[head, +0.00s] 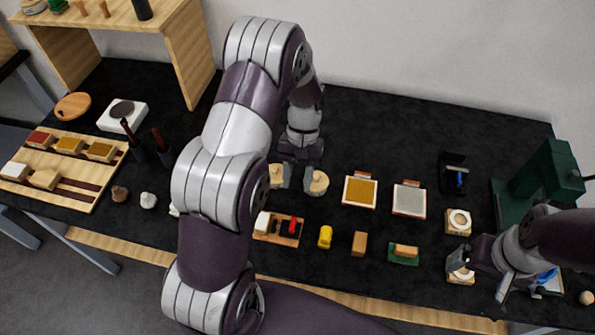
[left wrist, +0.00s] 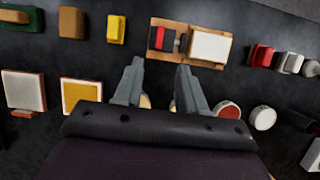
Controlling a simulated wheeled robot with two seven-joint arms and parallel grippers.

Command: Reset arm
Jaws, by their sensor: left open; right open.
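My left gripper (head: 296,184) hangs over the middle of the black table, pointing down, with its fingers apart. It also shows in the left wrist view (left wrist: 158,80), where the gap between its two grey fingers is empty. Two pale wooden round pieces (head: 318,183) sit by the fingers in the head view, one on each side, partly hidden; I cannot tell whether they touch. My right gripper (head: 463,262) is low at the right front, beside and partly over a wooden block with a white ring (head: 461,277). Its fingertips are partly hidden.
A wooden tray with a red block (head: 290,242), a yellow piece (head: 325,237) and small blocks line the front edge. Yellow (head: 360,191) and grey (head: 409,200) framed pads lie behind. A green machine (head: 540,185) stands at right, a wooden rack (head: 85,187) at left. The back middle is clear.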

